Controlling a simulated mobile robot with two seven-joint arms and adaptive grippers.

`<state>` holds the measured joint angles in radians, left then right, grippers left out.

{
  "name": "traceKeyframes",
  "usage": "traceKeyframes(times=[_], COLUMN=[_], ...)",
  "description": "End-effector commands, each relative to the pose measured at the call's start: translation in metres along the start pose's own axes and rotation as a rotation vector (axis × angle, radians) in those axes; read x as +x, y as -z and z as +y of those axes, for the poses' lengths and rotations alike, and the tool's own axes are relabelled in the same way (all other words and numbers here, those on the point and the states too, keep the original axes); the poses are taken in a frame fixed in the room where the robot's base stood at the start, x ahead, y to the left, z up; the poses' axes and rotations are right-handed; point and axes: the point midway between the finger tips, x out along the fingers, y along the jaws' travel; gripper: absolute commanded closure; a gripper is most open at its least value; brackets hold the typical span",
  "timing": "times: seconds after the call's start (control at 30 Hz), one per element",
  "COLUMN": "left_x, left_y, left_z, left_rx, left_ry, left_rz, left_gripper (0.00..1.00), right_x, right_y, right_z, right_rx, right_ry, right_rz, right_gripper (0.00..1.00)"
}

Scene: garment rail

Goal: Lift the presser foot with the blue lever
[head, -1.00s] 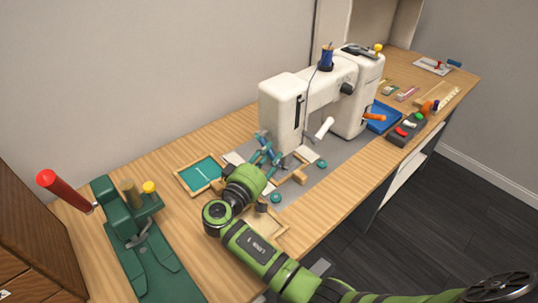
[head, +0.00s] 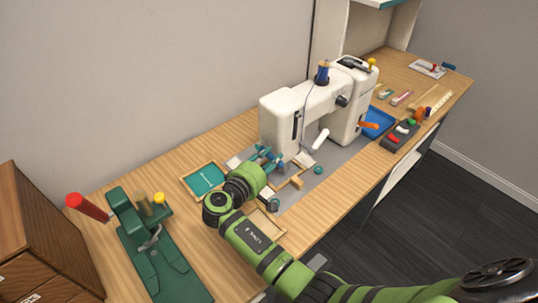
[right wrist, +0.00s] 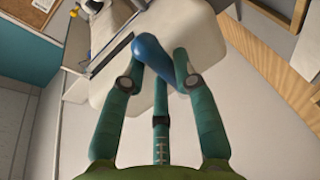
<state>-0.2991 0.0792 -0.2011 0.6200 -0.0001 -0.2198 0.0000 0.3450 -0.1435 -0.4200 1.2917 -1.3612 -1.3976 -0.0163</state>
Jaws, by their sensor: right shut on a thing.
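The white sewing machine (head: 285,112) stands on a grey mat on the bench. The blue lever (right wrist: 153,55) shows in the right wrist view, in front of the white machine housing. My right gripper (head: 268,155) is beside the machine's left end, and its teal fingers show close up in the right wrist view (right wrist: 162,68). In the head view the lever is hidden by my gripper. The presser foot is hidden in both views. My left gripper is not in view.
A teal-lined wooden tray (head: 205,180) lies left of my right gripper. Small wooden blocks lie on the mat. A blue tray (head: 377,124) and a dark tool holder (head: 398,138) are to the right.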

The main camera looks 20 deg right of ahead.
Motion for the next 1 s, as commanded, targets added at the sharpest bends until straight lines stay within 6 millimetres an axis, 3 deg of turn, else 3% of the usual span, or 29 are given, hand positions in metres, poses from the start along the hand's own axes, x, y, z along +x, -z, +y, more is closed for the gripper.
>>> traceKeyframes(times=[0.2, 0.67, 0.7, 0.73, 1.0], left_x=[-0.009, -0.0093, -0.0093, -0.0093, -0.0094], left_y=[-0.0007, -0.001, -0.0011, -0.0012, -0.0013], left_z=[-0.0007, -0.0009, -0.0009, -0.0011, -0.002], left_rx=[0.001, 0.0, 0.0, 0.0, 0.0], left_ry=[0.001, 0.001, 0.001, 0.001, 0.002], left_rz=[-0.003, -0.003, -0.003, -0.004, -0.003], left_gripper=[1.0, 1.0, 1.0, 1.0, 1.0], right_x=[0.0026, 0.003, 0.003, 0.0027, 0.001], right_y=[-0.0006, -0.0009, -0.0009, -0.0008, 0.0001], right_z=[0.0075, 0.0072, 0.0072, 0.0071, 0.0054], right_rx=[-0.051, -0.062, -0.062, -0.062, -0.063], right_ry=[0.007, 0.009, 0.009, 0.01, 0.014], right_rz=[-0.018, -0.021, -0.021, -0.02, -0.017], right_gripper=[1.0, 1.0, 0.55, 0.46, 0.46])
